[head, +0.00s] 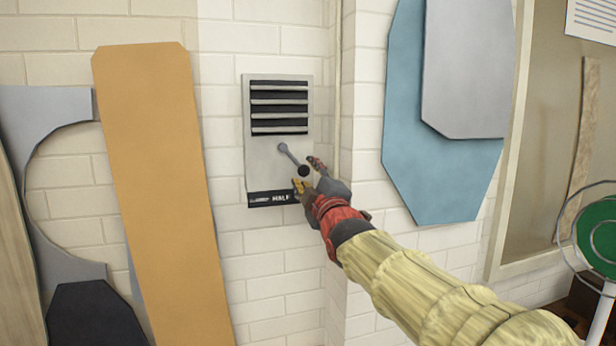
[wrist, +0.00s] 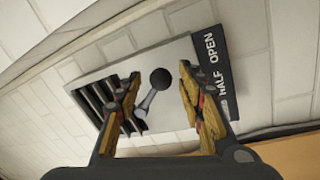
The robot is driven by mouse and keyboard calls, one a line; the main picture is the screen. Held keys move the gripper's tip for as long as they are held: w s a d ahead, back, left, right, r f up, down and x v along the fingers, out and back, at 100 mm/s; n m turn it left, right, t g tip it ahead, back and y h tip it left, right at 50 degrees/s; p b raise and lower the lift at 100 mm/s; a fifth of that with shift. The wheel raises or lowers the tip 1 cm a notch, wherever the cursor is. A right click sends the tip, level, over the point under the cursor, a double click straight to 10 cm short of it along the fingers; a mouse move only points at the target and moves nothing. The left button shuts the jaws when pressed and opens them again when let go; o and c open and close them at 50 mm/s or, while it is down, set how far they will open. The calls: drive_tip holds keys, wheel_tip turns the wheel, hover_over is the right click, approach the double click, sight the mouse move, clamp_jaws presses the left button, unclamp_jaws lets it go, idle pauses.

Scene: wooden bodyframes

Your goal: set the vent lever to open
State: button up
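The vent panel (head: 260,160) is a grey plate on the brick wall with dark slats at its top. Its grey lever (head: 291,156) slants down and right from its pivot to a black ball knob (head: 304,171). The label strip (head: 257,200) reads HALF in the head view; its right end is hidden by my gripper (head: 306,173). The wrist view shows HALF and OPEN on the strip (wrist: 213,76). My gripper (wrist: 160,82) is open, with one finger on each side of the knob (wrist: 160,78) in the picture. Gaps show between knob and fingers.
A tan board (head: 155,180) leans on the wall left of the panel. A pipe (head: 338,90) runs down the wall just right of it. Blue (head: 430,190) and grey (head: 465,70) boards hang further right.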

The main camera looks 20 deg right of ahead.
idle(0.3)
drive_tip(key=s+f, duration=0.2)
drive_tip(key=s, duration=0.9)
drive_tip(key=shift+s+a+f, duration=0.15)
drive_tip(key=shift+s+a, duration=0.1)
drive_tip(key=shift+s, duration=0.15)
